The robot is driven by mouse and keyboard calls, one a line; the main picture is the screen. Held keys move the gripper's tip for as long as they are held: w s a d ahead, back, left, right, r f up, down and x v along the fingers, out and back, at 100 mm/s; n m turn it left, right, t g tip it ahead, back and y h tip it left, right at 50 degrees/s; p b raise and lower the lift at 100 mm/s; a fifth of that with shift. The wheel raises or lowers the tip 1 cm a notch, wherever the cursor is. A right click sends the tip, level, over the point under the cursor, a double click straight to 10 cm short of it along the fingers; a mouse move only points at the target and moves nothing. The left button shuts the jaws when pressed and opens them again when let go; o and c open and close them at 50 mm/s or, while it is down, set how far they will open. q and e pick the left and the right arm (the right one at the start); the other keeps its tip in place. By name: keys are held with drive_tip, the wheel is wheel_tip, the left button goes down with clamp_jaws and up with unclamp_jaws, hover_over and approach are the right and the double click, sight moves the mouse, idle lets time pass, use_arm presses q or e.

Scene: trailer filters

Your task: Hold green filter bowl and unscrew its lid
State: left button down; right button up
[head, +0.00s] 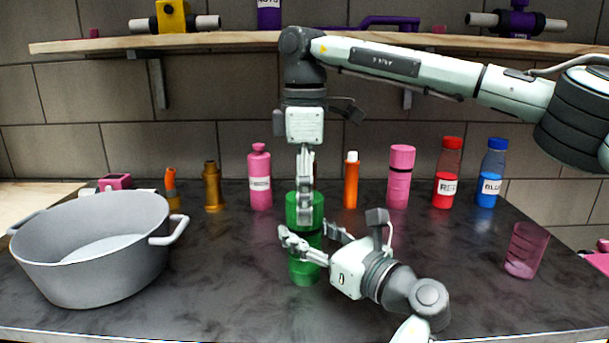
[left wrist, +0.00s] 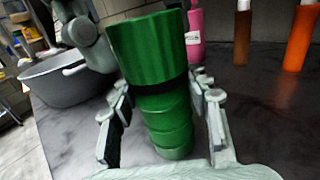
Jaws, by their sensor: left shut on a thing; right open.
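The green filter stands upright on the dark counter: a darker green lid (head: 291,208) sits on a translucent green bowl (head: 304,272). The left wrist view shows the ribbed lid (left wrist: 150,48) above the ringed bowl (left wrist: 165,122), with a dark band between them. My left gripper (head: 308,238) reaches in low from the right and is shut on the bowl, one finger on each side. My right gripper (head: 305,206) hangs from above, open, with a finger in front of the lid in the head view. Whether it touches the lid cannot be told.
A grey pot (head: 95,250) stands at left. A pink bottle (head: 260,178), an orange bottle (head: 351,182), a red bottle (head: 446,175) and a blue bottle (head: 490,175) stand behind. A pink cup (head: 526,250) is at right. A wooden shelf (head: 230,41) runs above.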

drive_tip(key=shift+f, duration=0.75)
